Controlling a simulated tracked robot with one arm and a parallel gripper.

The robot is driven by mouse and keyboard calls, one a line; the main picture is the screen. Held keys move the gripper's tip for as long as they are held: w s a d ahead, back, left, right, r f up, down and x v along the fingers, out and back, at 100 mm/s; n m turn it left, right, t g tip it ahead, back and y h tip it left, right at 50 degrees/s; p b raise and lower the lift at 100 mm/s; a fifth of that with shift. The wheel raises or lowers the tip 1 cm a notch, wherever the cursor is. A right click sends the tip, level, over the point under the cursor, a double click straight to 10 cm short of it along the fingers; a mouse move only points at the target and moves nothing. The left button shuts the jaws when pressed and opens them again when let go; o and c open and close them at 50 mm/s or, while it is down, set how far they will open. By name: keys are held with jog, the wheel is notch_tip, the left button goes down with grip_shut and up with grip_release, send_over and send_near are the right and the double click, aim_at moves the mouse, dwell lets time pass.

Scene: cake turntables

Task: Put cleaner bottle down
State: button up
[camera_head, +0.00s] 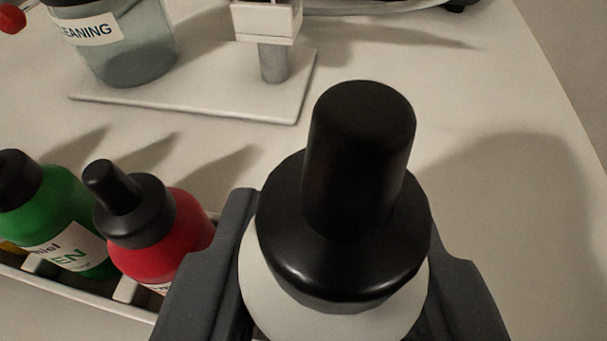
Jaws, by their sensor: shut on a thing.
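The cleaner bottle (330,318) has a white body and a black cap with a tall black nozzle. It stands upright between the two dark grey fingers of my gripper (335,300), which is shut on it. The bottle fills the lower middle of the view. Its lower part is hidden below the picture edge, so I cannot tell whether its base touches anything.
A rack (75,292) at the lower left holds a green bottle (62,205) and a red bottle (165,250). Behind stand a "CLEANING" jar (130,52) and a white device on a plate (200,108). The white table (500,110) is clear at right.

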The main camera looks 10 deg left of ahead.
aim_at(321, 279)
jog(key=shift+w+a, duration=0.1)
jog(key=shift+w, duration=0.2)
jog(key=f, duration=0.1)
jog(key=f+b, duration=0.1)
jog(key=f, duration=0.1)
jog(key=shift+w+a, duration=0.2)
jog(key=shift+w, duration=0.1)
jog(key=shift+s+f, duration=0.1)
jog(key=shift+f, duration=0.15)
jog(key=shift+d+f, duration=0.1)
jog(key=shift+f, duration=0.1)
jog(key=shift+d+r, duration=0.1)
jog(key=shift+r, duration=0.05)
jog(key=o, duration=0.4)
